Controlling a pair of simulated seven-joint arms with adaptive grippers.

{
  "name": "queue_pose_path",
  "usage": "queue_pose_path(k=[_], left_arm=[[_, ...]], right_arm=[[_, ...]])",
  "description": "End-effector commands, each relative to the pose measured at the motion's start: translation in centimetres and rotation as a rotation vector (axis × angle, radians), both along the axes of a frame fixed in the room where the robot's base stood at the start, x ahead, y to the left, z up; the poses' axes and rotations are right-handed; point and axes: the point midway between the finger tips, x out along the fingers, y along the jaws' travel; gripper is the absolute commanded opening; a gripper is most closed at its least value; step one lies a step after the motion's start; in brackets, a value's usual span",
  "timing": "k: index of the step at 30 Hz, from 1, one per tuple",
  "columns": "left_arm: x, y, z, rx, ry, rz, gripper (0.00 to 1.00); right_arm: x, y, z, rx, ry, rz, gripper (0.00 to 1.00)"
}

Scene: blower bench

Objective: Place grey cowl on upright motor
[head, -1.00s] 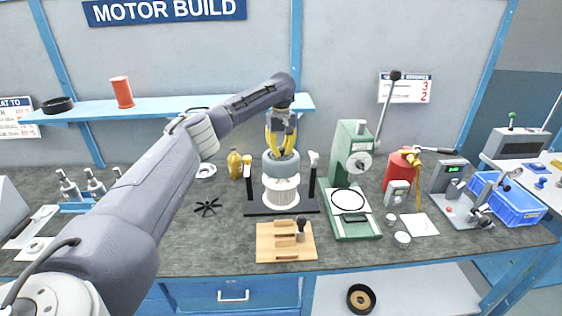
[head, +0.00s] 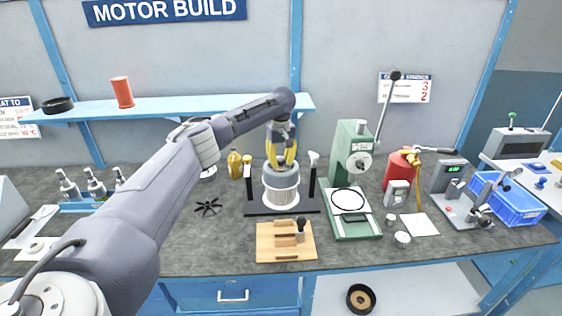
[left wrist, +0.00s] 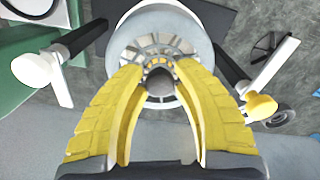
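The grey cowl (head: 281,176) is a rounded grey cap. It sits right at the top of the upright motor (head: 281,197), a pale ribbed cylinder on the dark stand (head: 256,208). My left gripper (head: 281,161), with yellow fingers, points down and is shut on the top of the cowl. In the left wrist view, the fingertips (left wrist: 160,70) are on either side of a dark round centre, with the cowl's grey rim (left wrist: 138,20) around a ring of slots. I cannot tell if the cowl is fully seated. My right gripper is not in view.
Two dark posts flank the motor, one with a yellow top (head: 247,160) and one with a white top (head: 313,157). A wooden block (head: 270,247) lies in front, a black fan (head: 208,207) to the left, and a green press (head: 352,150) to the right.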

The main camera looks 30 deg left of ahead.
Motion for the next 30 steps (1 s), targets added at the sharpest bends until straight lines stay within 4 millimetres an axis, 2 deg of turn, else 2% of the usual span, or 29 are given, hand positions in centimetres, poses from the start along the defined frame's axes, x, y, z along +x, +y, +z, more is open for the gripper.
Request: queue_pose_path(k=[2, 9, 14, 30], left_arm=[[0.0, 0.0, 0.0, 0.0, 0.0, 0.0, 0.37], [0.0, 0.0, 0.1, 0.0, 0.0, 0.0, 0.37], [0.0, 0.0, 1.0, -0.001, -0.002, 0.0, 0.37], [0.0, -0.1, 9.7, 0.0, -0.001, 0.0, 0.37]], right_arm=[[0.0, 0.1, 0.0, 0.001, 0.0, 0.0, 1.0], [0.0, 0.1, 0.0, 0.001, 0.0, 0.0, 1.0], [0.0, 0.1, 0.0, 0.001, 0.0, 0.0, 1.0], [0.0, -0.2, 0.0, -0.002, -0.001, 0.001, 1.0]])
